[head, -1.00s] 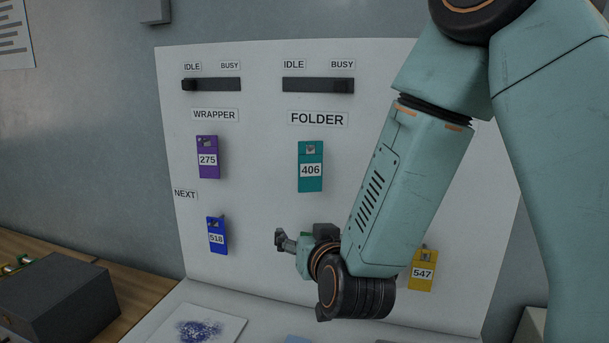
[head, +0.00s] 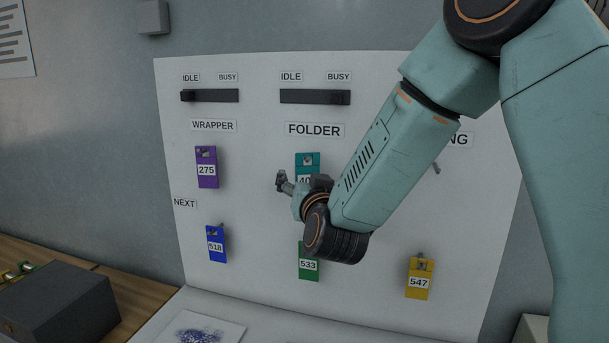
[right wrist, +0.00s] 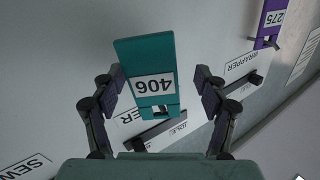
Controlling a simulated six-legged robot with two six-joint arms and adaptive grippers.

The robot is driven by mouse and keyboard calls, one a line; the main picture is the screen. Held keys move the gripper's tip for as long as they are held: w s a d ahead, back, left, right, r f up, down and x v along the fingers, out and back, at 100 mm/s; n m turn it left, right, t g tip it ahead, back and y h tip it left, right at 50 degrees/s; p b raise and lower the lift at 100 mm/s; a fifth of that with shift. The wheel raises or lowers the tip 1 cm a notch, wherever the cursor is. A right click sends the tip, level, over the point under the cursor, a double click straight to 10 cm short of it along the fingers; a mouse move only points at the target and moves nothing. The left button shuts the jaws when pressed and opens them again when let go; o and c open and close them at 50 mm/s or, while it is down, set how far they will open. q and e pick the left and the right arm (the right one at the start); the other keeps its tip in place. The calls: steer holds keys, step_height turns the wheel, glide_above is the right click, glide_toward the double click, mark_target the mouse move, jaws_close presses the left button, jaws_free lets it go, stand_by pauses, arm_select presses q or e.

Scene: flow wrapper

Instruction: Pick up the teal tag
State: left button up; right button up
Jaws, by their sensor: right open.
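The teal tag (head: 307,160), numbered 406, hangs on the white board under the FOLDER label. In the head view my right gripper (head: 282,182) is in front of its lower part and hides some of it. In the right wrist view the teal tag (right wrist: 146,66) appears upside down between the two open fingers of my right gripper (right wrist: 157,92). Gaps show on both sides of the tag, and neither finger seems to touch it. My left gripper is not in view.
On the board (head: 262,225) hang a purple tag (head: 206,168), a blue tag (head: 216,244), a green tag (head: 308,267) partly behind my arm, and a yellow tag (head: 420,279). Two sliders sit above. A dark box (head: 60,305) stands at lower left.

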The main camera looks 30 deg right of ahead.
steer(key=shift+w+d, duration=0.15)
steer(key=shift+w, duration=0.1)
steer(key=shift+w+a+f, duration=0.1)
steer(key=shift+a, duration=0.1)
steer(key=shift+c, duration=0.6)
steer(key=c, duration=0.3)
steer(key=shift+d, duration=0.15)
steer(key=c, duration=0.7)
